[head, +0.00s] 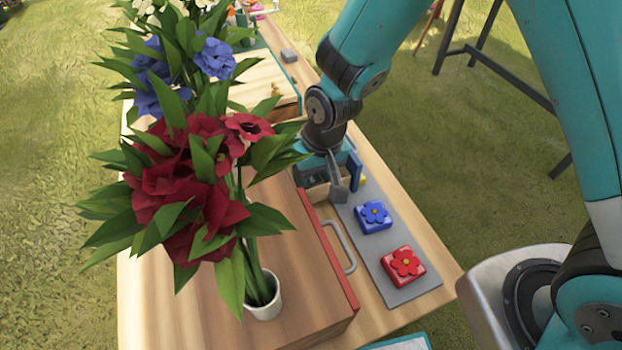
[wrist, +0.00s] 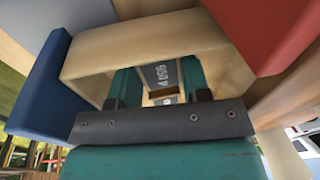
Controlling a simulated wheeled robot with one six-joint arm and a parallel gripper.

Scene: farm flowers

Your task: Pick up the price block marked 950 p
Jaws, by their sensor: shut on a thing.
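The price block marked 950 p (wrist: 160,74) is dark grey with white lettering. In the wrist view it sits between the two teal fingers of my gripper (wrist: 160,84), which is shut on it. The fingers and block are inside the opening of a light wooden frame (wrist: 100,48). In the head view my gripper (head: 326,178) is low at the table, beside the red-edged wooden box. The block cannot be made out there, behind the arm and gripper.
A blue panel (wrist: 42,90) and a red panel (wrist: 262,30) flank the frame closely. A blue flower tile (head: 374,216) and red flower tile (head: 403,264) lie on a grey strip (head: 408,292). A wooden box (head: 300,262) has a handle. Red flowers (head: 185,195) stand in a white pot (head: 265,305).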

